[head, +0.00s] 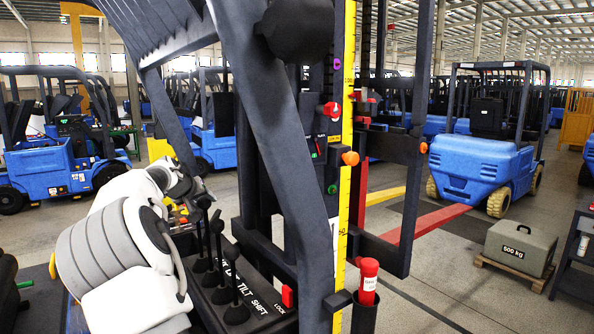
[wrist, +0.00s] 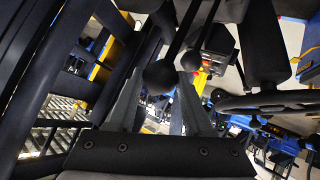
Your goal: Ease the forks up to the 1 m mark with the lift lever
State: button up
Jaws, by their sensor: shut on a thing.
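The control panel (head: 262,300) stands in front of me with a row of dark levers; the labels TILT, SHIFT and LOCK are readable. My gripper (head: 196,193) is at the top of the leftmost lever (head: 205,240), apparently the lift lever, and is shut on it. In the wrist view a round black knob (wrist: 160,77) sits at my gripper's fingers (wrist: 161,100). The mast carries a yellow height scale (head: 348,110), with an orange pointer (head: 350,158) beside it. A red bar (head: 430,221) and a yellow bar (head: 385,196), apparently the forks, extend beyond the mast.
A dark slanted post (head: 265,130) crosses the view beside the panel. A red-capped cylinder (head: 368,280) stands by the scale. A grey 500 kg block (head: 520,248) rests on a pallet at right; blue forklifts (head: 485,160) stand behind.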

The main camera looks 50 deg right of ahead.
dwell(0.4)
jog(key=shift+w+a+f+b, duration=0.1)
jog(key=shift+w+a+b, duration=0.15)
jog(key=shift+a, duration=0.55)
jog(key=shift+w+a+b, duration=0.1)
jog(key=shift+a+b, duration=0.25)
jog(key=shift+a, duration=0.4)
jog(key=shift+d, duration=0.1)
jog(key=shift+s+d+p, duration=0.15)
jog(key=shift+s+d, duration=0.05)
jog(key=shift+d, duration=0.55)
jog(key=shift+s+d+p, duration=0.15)
jog(key=shift+s+d, duration=0.05)
jog(key=shift+d, duration=0.55)
jog(key=o, duration=1)
jog(key=shift+o, duration=0.2)
